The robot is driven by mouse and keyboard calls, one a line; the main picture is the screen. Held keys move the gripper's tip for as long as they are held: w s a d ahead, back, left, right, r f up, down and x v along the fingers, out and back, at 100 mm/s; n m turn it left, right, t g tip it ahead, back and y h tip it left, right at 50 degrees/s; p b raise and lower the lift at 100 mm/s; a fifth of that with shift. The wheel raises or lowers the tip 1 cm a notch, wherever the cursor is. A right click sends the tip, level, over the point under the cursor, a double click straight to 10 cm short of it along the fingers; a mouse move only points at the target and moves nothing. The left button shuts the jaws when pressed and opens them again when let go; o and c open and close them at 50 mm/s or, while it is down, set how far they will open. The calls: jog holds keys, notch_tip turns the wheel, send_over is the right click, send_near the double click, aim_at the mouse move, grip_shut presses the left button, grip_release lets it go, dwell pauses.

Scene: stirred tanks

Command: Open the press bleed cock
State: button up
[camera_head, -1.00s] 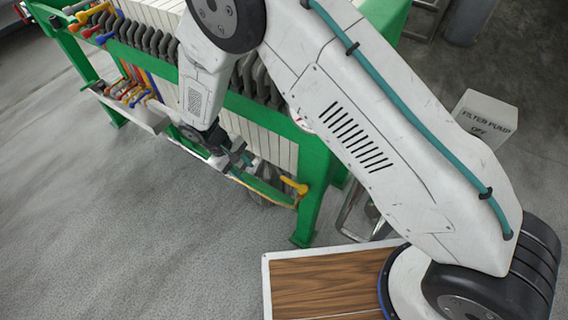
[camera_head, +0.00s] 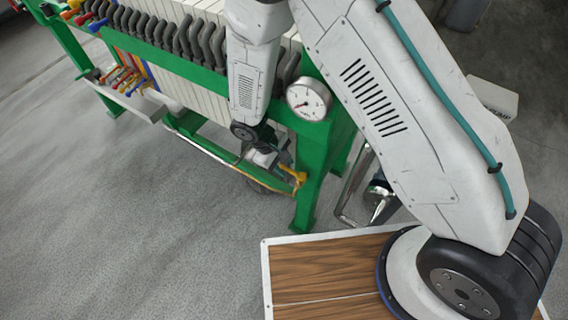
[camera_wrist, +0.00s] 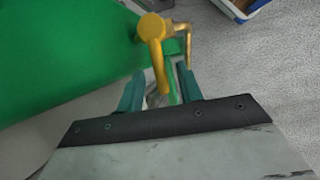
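The press bleed cock has a yellow handle (camera_head: 293,175) and sits low at the near corner of the green press frame (camera_head: 312,170). In the wrist view the cock's yellow round hub (camera_wrist: 152,27) is at top centre, and its lever points down toward my gripper. My gripper (camera_wrist: 160,88) shows two teal fingers set apart, with the lever's end in line with the gap. I cannot tell how deep the lever lies between them. In the head view my gripper (camera_head: 270,158) is just left of the cock, partly hidden by my wrist.
A pressure gauge (camera_head: 308,100) is on the frame above the cock. A row of coloured cocks (camera_head: 125,80) stands over a trough at far left. A metal-framed stand (camera_head: 362,190) is right of the press leg. The grey floor at left is clear.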

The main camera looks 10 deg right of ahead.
grip_shut()
